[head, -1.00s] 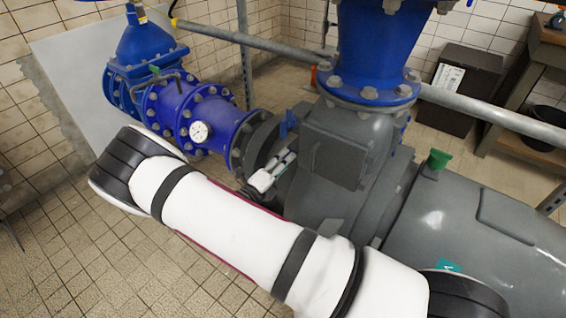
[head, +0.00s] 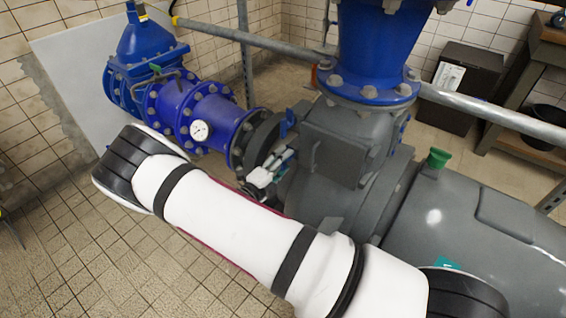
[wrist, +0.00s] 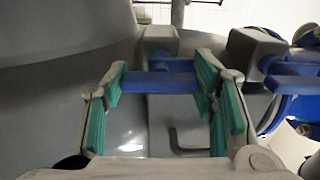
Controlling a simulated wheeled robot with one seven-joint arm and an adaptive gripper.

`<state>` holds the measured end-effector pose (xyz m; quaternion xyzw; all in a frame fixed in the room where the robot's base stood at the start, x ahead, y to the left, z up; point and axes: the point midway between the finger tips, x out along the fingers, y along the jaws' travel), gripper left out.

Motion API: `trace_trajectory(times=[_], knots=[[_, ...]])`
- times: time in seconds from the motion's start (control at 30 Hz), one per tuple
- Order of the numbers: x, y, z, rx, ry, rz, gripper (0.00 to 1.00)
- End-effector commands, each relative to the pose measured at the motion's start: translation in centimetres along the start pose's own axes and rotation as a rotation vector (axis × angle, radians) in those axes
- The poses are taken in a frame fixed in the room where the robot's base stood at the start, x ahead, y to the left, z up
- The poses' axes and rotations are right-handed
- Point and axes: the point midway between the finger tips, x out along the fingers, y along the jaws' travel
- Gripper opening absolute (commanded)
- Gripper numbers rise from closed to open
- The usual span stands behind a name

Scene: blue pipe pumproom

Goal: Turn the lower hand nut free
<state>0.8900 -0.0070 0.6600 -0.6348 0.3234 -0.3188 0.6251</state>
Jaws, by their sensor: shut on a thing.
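The blue hand nut (wrist: 158,84), a bar with a raised centre, lies between the two teal-padded fingers of my gripper (wrist: 162,68) in the wrist view. The pads are at the two ends of its bar, and the gripper is shut on it. A second blue hand nut (wrist: 292,84) is to the right, outside the fingers. In the head view my gripper (head: 272,170) is at the side of the grey pump housing, partly hidden behind my white arm. A blue hand nut (head: 288,122) shows above it; the held one cannot be made out there.
The grey pump housing (head: 345,150) stands close behind and right of my gripper. A blue flanged pipe with a gauge (head: 200,131) runs to the left. A bent grey rod (wrist: 185,145) shows below the held nut.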

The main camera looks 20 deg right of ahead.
Motion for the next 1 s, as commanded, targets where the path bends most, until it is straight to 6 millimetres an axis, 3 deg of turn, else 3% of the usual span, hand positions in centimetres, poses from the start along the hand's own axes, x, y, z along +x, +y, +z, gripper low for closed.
trace_trajectory(times=[0.03, 0.07, 0.13, 0.57, 1.0], knots=[[0.0, 0.0, 0.0, -0.003, -0.002, 0.001, 0.25], [0.0, 0.0, 0.0, -0.003, -0.002, 0.001, 0.57], [0.0, 0.0, 0.0, -0.002, -0.002, 0.001, 0.73], [-0.6, 0.0, 0.1, 0.0, -0.002, 0.001, 0.73], [-8.7, 0.1, 0.1, -0.001, -0.003, 0.001, 0.73]])
